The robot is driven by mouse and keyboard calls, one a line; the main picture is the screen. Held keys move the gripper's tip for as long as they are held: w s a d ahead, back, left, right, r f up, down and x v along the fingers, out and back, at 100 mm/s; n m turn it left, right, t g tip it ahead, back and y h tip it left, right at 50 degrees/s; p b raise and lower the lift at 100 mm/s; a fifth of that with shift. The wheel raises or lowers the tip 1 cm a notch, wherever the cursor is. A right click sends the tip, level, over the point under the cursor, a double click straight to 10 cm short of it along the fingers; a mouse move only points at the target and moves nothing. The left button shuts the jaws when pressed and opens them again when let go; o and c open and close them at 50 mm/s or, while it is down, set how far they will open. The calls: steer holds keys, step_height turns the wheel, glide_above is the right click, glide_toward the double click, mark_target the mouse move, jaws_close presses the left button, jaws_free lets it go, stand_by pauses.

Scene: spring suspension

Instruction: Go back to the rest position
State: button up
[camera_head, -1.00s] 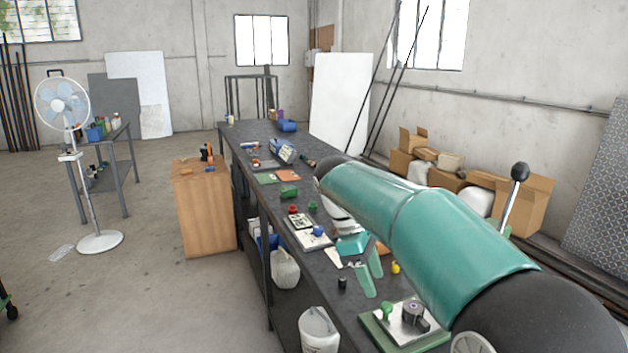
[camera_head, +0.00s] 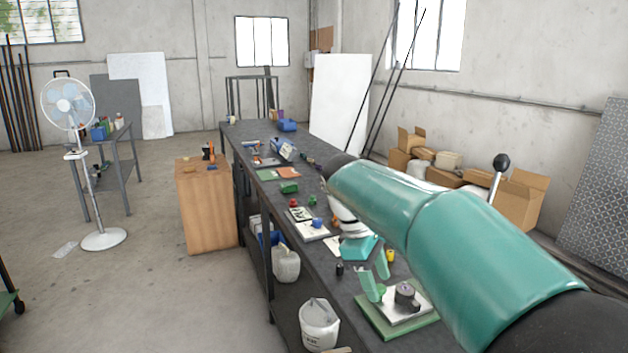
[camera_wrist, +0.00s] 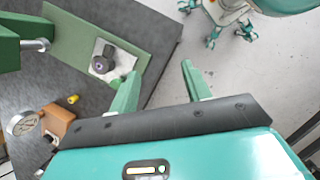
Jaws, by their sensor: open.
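My gripper (camera_head: 377,275) hangs over the dark workbench (camera_head: 262,188), its two green fingers apart and nothing visible between them. In the head view the fingers appear at the far-left corner of a green base (camera_head: 372,325) with a metal plate and a dark round knob (camera_head: 406,291). In the wrist view, the gripper (camera_wrist: 161,70) has one finger overlapping the green base's edge and the other over grey floor. The knob (camera_wrist: 103,62) lies left of the fingers there. My teal arm hides part of the bench in the head view.
A yellow piece (camera_head: 390,256) and a small black cylinder (camera_head: 339,268) stand near the gripper. A blue round item (camera_head: 317,223) lies farther along the bench. A lever with a black ball (camera_head: 501,162) rises behind my arm. Open floor (camera_head: 150,300) lies left of the bench.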

steer(key=s+d+f+m+t+y, duration=0.1)
steer(key=s+d+f+m+t, duration=0.1)
steer(key=s+m, duration=0.4)
steer(key=s+d+f+m+t+y, duration=0.2)
steer(key=s+f+m+t, duration=0.2)
steer(key=s, duration=1.1)
steer(key=shift+s+m+t+y, duration=0.3)
steer(key=shift+s+m, duration=0.05)
steer(key=shift+m, duration=0.65)
